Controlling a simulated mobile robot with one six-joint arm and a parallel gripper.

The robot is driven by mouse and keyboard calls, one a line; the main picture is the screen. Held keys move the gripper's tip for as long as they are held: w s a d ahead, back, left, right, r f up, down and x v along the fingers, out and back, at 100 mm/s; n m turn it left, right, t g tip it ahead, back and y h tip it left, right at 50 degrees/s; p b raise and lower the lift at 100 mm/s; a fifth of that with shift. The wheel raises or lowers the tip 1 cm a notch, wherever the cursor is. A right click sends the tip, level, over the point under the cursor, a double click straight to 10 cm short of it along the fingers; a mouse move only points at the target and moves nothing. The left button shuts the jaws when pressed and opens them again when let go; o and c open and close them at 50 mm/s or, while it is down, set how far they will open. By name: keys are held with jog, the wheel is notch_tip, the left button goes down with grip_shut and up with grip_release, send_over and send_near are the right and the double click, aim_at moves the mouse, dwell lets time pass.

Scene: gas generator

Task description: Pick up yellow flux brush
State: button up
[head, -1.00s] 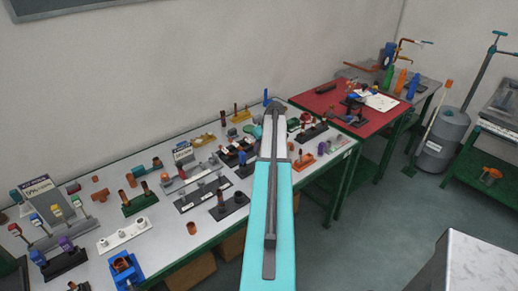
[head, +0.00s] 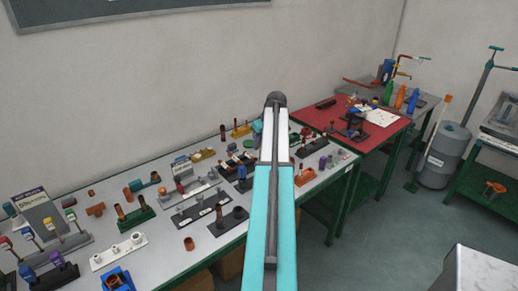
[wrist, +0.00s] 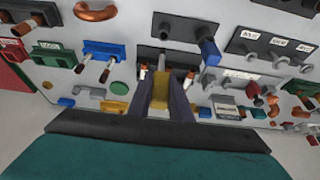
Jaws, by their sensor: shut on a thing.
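In the wrist view, my gripper (wrist: 163,92) has its two dark fingers closed on a yellow piece, which looks like the yellow flux brush (wrist: 160,88). The piece shows between the fingers, in front of the crowded tabletop. Its far end is hard to make out, and I cannot tell whether it is clear of the surface. In the head view my own arm hides the gripper and the brush.
The grey worktable (head: 208,254) is crowded with copper fittings, racks and signs. A red-topped table (head: 315,122) with papers (head: 380,117) stands behind it to the right. A grey cylinder (head: 443,155) stands farther right. Open floor (head: 365,235) lies in front.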

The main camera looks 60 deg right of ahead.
dwell(0.6)
jog(key=w+a+r+n+b, duration=0.1)
jog(key=w+a, duration=0.6)
jog(key=a, duration=0.4)
jog(key=w+a+r, duration=0.1)
jog(key=w+a, duration=0.5)
jog(key=a, duration=0.5)
jog(key=w+a+r+n+b, duration=0.1)
jog(key=w+a+r, duration=0.1)
jog(key=w+a, duration=0.7)
jog(key=s+a+r+n+y+b, duration=0.1)
jog(key=a+r, duration=0.1)
jog(key=a, duration=3.6)
jog(key=shift+a+n+b, duration=0.15)
jog(key=shift+n+b, duration=0.2)
jog(key=shift+n, duration=0.05)
